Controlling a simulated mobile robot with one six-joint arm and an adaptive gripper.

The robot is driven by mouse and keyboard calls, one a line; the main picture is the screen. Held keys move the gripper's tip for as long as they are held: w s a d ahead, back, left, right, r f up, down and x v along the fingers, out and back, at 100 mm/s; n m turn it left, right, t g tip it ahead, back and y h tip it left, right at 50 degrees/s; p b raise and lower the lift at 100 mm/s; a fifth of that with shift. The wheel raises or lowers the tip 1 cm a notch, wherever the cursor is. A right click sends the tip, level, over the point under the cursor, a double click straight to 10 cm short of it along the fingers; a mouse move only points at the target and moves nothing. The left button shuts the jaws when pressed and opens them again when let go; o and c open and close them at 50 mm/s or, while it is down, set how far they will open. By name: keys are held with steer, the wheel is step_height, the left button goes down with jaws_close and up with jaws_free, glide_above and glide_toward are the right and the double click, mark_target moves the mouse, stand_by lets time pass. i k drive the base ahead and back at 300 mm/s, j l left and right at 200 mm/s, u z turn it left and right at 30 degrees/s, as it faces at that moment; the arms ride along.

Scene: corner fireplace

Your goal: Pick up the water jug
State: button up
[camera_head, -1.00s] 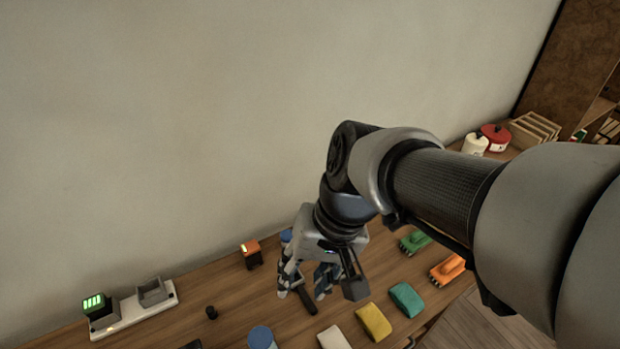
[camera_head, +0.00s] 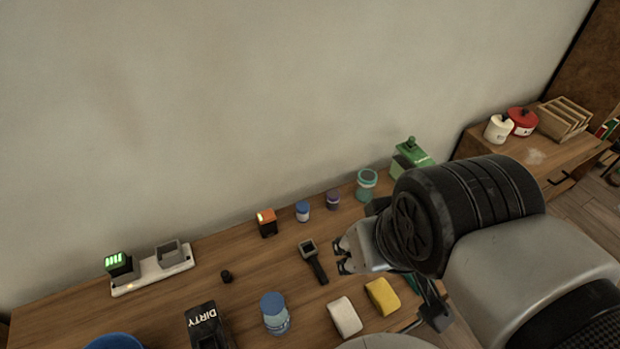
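I cannot make out a thing that is clearly a water jug. Two lidded round vessels, one white (camera_head: 499,129) and one red (camera_head: 523,122), stand on a wooden cabinet at the far right, and I cannot tell whether either is the jug. A blue round object (camera_head: 115,342) is cut off by the lower left edge. My gripper (camera_head: 340,256) is over the workbench, right of a small dark tool with a square head (camera_head: 308,247). Its fingers are apart with nothing seen between them. My arm hides part of the bench's right side.
The workbench (camera_head: 255,258) holds a charger strip (camera_head: 150,276), a black "DIRTY" container (camera_head: 205,325), a blue-lidded jar (camera_head: 274,313), white (camera_head: 345,317) and yellow (camera_head: 382,297) sponges, and a teal-lidded jar (camera_head: 367,184). A wooden rack (camera_head: 565,118) stands beside the red vessel. A wall runs behind.

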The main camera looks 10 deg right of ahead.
mark_target(273, 308)
steer(key=k+j+u, duration=0.3)
steer(key=u, duration=0.15)
steer(key=k+j+u, duration=0.2)
steer(key=j, duration=0.25)
steer(key=j+u, duration=0.25)
steer(key=j, duration=0.15)
